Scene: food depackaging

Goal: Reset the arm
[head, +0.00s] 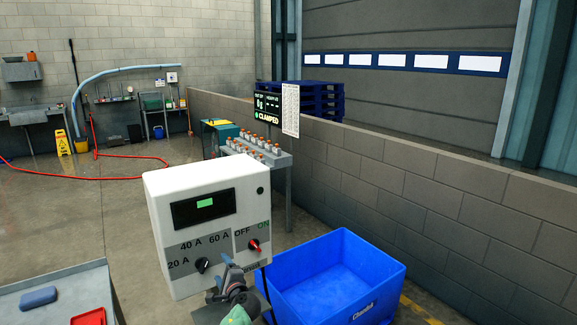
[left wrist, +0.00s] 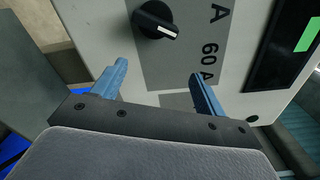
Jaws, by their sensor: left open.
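My left gripper (head: 224,268) is in front of the lower part of a white control box (head: 165,195). The box has a dark display with a green patch (head: 204,203), a black dial (head: 202,265) marked 20 A, 40 A and 60 A, and a red switch (head: 254,245) marked OFF and ON. In the left wrist view the two blue fingers of my left gripper (left wrist: 158,72) are spread apart with nothing between them. The black dial (left wrist: 154,20) lies beyond the fingertips there. I cannot tell if a finger touches the panel. My right gripper is not in view.
A blue bin (head: 335,280) stands on the floor right of the box. A grey table (head: 75,285) with a blue block (head: 38,298) and a red tray (head: 89,317) is at the lower left. A bench with several bottles (head: 262,150) and a low block wall (head: 430,190) are behind.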

